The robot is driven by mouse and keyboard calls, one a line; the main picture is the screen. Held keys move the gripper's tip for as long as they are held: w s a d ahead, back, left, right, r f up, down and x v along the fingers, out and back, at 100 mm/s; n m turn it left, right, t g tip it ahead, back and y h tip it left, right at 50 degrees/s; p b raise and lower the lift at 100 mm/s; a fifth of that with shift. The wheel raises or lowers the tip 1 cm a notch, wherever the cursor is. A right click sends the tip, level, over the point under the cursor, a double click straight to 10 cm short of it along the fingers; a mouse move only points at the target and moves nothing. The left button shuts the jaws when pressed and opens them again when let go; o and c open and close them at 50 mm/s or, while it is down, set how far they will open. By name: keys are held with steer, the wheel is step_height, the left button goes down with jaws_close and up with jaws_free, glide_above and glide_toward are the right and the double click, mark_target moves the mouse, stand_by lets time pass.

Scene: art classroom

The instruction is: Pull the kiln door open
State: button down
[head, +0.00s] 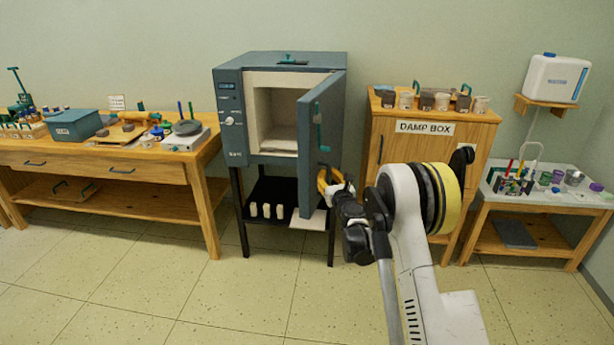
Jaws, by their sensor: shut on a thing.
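The blue-grey kiln (232,133) stands on a black stand against the back wall. Its door (306,185) is swung well open on the right side and points toward me, showing the pale, empty-looking chamber (277,115). The green door handle (318,128) is upright on the door's outer face. The exact contact is small and partly hidden by my wrist.
A wooden damp box (400,150) with several pots on top stands right of the kiln, behind my arm. A wooden workbench (120,198) is at the left and a small tool table (520,215) at the right. The tiled floor (190,300) in front is clear.

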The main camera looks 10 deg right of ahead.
steer(key=shift+s+d+n+y, duration=0.25)
steer(key=shift+d+y, duration=0.1)
steer(key=shift+d, duration=0.3)
steer(key=shift+s+d+n+y, duration=0.2)
steer(key=shift+s+d+y, duration=0.15)
steer(key=shift+d, duration=0.35)
steer(key=shift+s+d+n+y, duration=0.25)
steer(key=shift+d+y, duration=0.15)
steer(key=shift+d, duration=0.25)
steer(key=c, duration=1.4)
jaws_free()
steer(key=s, duration=0.4)
steer(key=s+d, duration=0.1)
steer(key=s, duration=0.7)
steer(key=shift+d, duration=0.15)
steer(key=shift+w, duration=0.1)
